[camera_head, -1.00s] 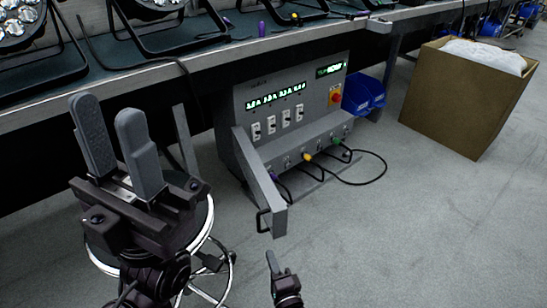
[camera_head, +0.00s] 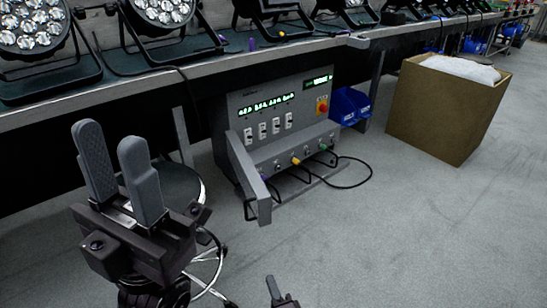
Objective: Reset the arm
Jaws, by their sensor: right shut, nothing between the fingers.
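My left gripper (camera_head: 116,150) is large at the left of the head view, its two grey fingers pointing up with a gap between them and nothing held. It is in front of a round stool and the workbench. My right gripper (camera_head: 273,286) shows only small at the bottom edge, shut and empty, over bare floor. Most of my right arm is out of view.
Par cans (camera_head: 165,10) line the bench. A stool (camera_head: 178,185) is behind my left gripper. A cardboard box (camera_head: 440,110) stands right; the floor before it is clear.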

